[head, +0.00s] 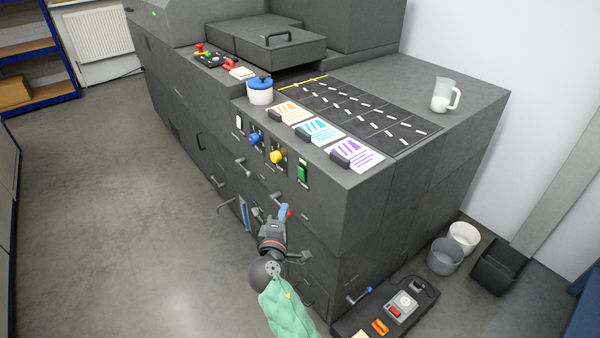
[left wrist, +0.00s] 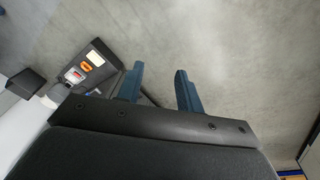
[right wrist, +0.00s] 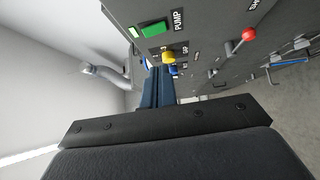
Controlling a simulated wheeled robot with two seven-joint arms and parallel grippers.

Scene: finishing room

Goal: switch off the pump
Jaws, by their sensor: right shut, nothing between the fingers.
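The pump switch (head: 303,171) is a green rocker on the grey machine's front panel. In the right wrist view the green switch (right wrist: 155,29) sits beside the printed word PUMP, with its face showing bright green. My right gripper (head: 284,212) is shut and empty, in front of the panel and below the switch in the head view. In the right wrist view its closed fingers (right wrist: 158,82) point towards the panel, apart from the switch. My left gripper (left wrist: 160,85) is open and empty over bare floor in the left wrist view; I cannot make it out in the head view.
A yellow knob (head: 277,157) and a blue knob (head: 256,138) sit left of the switch. A red-balled lever (right wrist: 249,34) sticks out of the panel. A black tray (head: 345,325) with small devices lies on the floor at right, near buckets (head: 445,257). The left floor is clear.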

